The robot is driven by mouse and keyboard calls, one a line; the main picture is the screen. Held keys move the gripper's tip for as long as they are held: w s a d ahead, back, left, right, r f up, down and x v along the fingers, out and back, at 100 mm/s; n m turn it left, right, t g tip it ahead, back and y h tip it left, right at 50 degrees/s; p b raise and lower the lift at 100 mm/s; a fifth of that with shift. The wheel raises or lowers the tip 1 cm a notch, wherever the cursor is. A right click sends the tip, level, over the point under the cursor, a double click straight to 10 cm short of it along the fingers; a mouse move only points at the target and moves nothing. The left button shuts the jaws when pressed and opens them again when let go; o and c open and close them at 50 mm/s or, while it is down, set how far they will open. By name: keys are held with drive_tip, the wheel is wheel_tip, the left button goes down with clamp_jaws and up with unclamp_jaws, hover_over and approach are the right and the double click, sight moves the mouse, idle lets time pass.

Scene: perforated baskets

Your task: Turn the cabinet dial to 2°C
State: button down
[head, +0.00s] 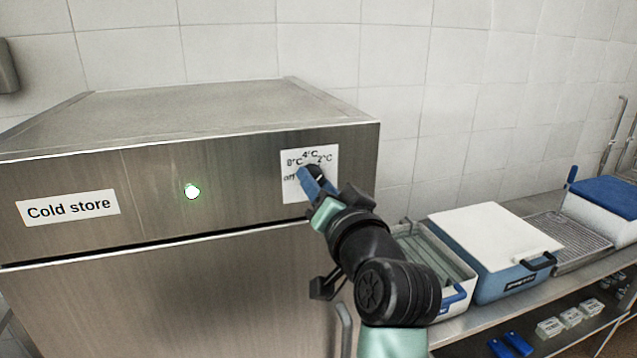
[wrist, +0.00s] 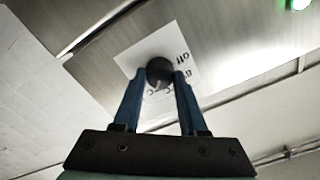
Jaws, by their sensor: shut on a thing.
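The cabinet (head: 150,165) is steel, with a "Cold store" label on its front panel. A white dial plate (head: 328,160) at the panel's right end reads off, 8°C, 4°C and 2°C. The black dial (head: 315,171) sits on it, mostly hidden by my gripper (head: 316,183) in the head view. In the wrist view the dial (wrist: 159,71) is between the two blue fingers of my gripper (wrist: 158,80), which is shut on it. A pale pointer mark shows on the dial, but I cannot tell exactly which setting it points to.
A green light (head: 192,191) glows on the panel. A white tray (head: 440,265), a blue cool box with a white lid (head: 495,235) and a wire rack (head: 567,240) stand on the bench at right. A vertical door handle (head: 344,330) is below my gripper.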

drive_tip(key=shift+f, duration=0.1)
drive_tip(key=shift+c, duration=2.2)
unclamp_jaws()
drive_tip(key=b+v, duration=0.5)
drive_tip(key=v, duration=0.8)
drive_tip(key=shift+r, duration=0.2)
drive_tip(key=s+a+r+n+t+h, duration=0.1)
drive_tip(key=s+a+r+t+h, duration=0.1)
drive_tip(key=s+r+t, duration=0.3)
drive_tip(key=s+a+r+n+t+h, duration=0.2)
drive_tip(key=s+r+t, duration=0.3)
drive_tip(key=r, duration=0.9)
drive_tip(key=shift+s+r+h, duration=0.25)
drive_tip(key=shift+s+h, duration=0.4)
drive_tip(key=shift+h, duration=0.15)
